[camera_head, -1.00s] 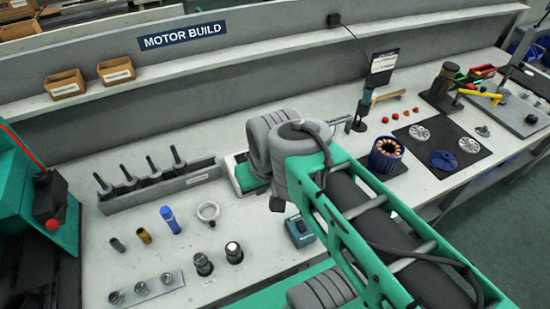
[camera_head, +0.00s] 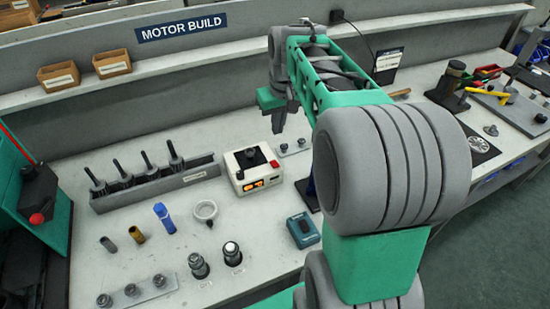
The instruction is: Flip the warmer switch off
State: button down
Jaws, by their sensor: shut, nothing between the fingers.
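The warmer looks to be the white box (camera_head: 237,179) with a dark top plate and a black knob-like piece on it, standing mid-bench. Its front face has a lit orange patch (camera_head: 252,186), which looks like the switch, and a smaller orange mark beside it. Which way the switch is tipped is too small to tell. My gripper (camera_head: 279,128) points down, shut and empty, above and slightly right of the box's back edge in the picture. It appears apart from the box. My arm reaches in from the right.
A dark teal device (camera_head: 302,230) sits right of and in front of the box. The low wall and shelf (camera_head: 200,75) run behind. My arm hides part of the right bench.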

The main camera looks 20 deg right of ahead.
jog(key=p, duration=0.2)
send_over(275, 164)
jog(key=f, duration=1.2)
jog(key=shift+s+a+f, duration=0.1)
jog(key=shift+s+f, duration=0.05)
jog(key=shift+s, duration=0.15)
jog(key=shift+s+f, duration=0.1)
jog(key=shift+f, duration=0.55)
jog(key=shift+b, duration=0.3)
